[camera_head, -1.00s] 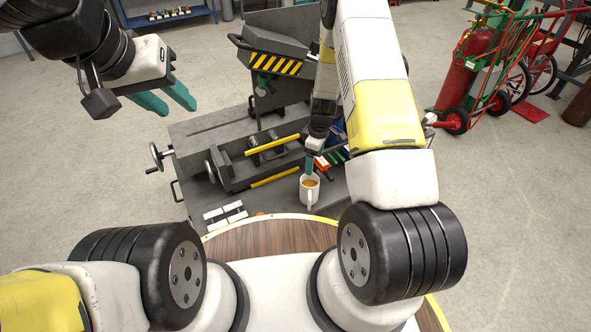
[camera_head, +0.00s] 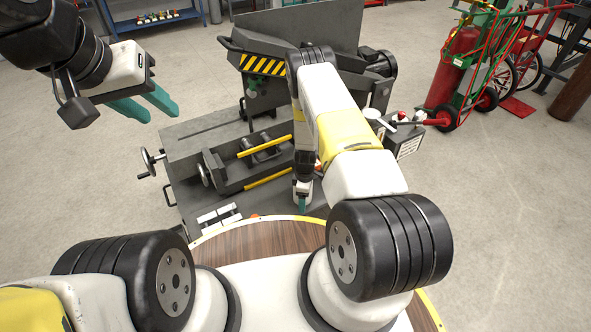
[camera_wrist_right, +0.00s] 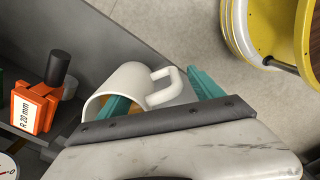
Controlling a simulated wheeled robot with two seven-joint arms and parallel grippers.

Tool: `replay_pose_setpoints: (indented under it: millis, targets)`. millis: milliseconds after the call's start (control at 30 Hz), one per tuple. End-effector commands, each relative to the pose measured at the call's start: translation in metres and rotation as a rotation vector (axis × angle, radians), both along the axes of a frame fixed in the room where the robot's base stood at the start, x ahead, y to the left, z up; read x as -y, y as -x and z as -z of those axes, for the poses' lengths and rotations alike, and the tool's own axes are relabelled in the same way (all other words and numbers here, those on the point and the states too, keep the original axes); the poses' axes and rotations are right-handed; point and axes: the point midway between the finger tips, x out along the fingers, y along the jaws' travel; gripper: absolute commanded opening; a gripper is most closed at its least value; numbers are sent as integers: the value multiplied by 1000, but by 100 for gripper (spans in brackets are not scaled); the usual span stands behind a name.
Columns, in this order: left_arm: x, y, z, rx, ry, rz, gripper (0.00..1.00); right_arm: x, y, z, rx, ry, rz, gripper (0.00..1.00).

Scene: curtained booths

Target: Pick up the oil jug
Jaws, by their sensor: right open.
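The oil jug (camera_wrist_right: 128,80) is a white mug-shaped vessel with a looped handle and amber liquid inside, seen in the right wrist view. My right gripper (camera_wrist_right: 156,88) is open at it. One teal finger reaches into the jug's mouth and the other is outside, beyond the handle, so wall and handle lie between them. In the head view my right gripper (camera_head: 302,204) points down at the machine's front edge and largely hides the jug. My left gripper (camera_head: 148,106) is open and empty, raised at the upper left.
A grey machine with a vise (camera_head: 247,160) and yellow bars stands in front of me. An orange block marked R 20 mm (camera_wrist_right: 38,107) is beside the jug. A red gas cylinder on a cart (camera_head: 455,65) is at the right. Open floor lies at both sides.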

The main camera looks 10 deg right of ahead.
Motion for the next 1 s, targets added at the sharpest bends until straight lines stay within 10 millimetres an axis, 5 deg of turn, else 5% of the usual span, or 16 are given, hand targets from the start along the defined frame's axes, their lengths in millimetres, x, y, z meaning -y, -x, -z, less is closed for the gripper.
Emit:
replay_pose_setpoints:
  millis: [200,533,900,1000]
  targets:
    - [0,0,0,0,0,0,36,1,3,33,-1,1,-1,76]
    - [0,0,0,0,0,0,36,1,3,38,-1,1,0,74]
    - [0,0,0,0,0,0,36,1,3,38,-1,1,0,1]
    - [0,0,0,0,0,0,36,1,3,38,-1,1,0,0]
